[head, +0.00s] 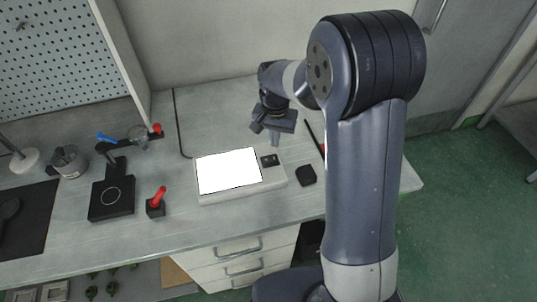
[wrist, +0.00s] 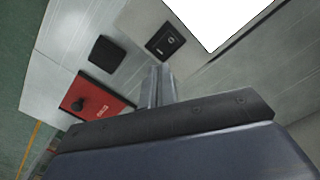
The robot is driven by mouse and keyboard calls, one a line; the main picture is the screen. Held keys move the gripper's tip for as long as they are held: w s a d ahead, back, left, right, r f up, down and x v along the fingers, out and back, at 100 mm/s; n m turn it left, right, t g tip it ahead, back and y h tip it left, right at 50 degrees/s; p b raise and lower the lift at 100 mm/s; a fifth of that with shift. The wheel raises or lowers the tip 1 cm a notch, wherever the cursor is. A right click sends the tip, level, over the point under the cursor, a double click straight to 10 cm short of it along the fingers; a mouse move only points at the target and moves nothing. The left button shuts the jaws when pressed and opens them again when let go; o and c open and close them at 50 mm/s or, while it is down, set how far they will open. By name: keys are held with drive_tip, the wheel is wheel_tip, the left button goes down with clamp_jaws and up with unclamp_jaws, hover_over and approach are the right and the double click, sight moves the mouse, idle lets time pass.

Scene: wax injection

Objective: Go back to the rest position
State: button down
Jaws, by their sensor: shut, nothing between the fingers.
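My gripper (head: 275,138) hangs above the bench behind the light panel, pointing down, shut and empty. In the wrist view my gripper (wrist: 158,88) shows its fingers together, over the bench beside the switch. The light panel (head: 229,171), with a bright white top, lies on the bench just in front of the gripper. Its black switch (head: 270,160) is near the fingertips and also shows in the wrist view (wrist: 165,42). Whether the fingertips touch anything cannot be told.
A small black block (head: 306,175) lies right of the panel. A red box with a black knob (wrist: 92,97) is near it. Left stand a black stand (head: 111,199), a red-handled tool in a block (head: 156,203) and a metal cup (head: 69,162). The bench front is clear.

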drive_tip(key=shift+r, duration=0.45)
drive_tip(key=shift+f, duration=0.15)
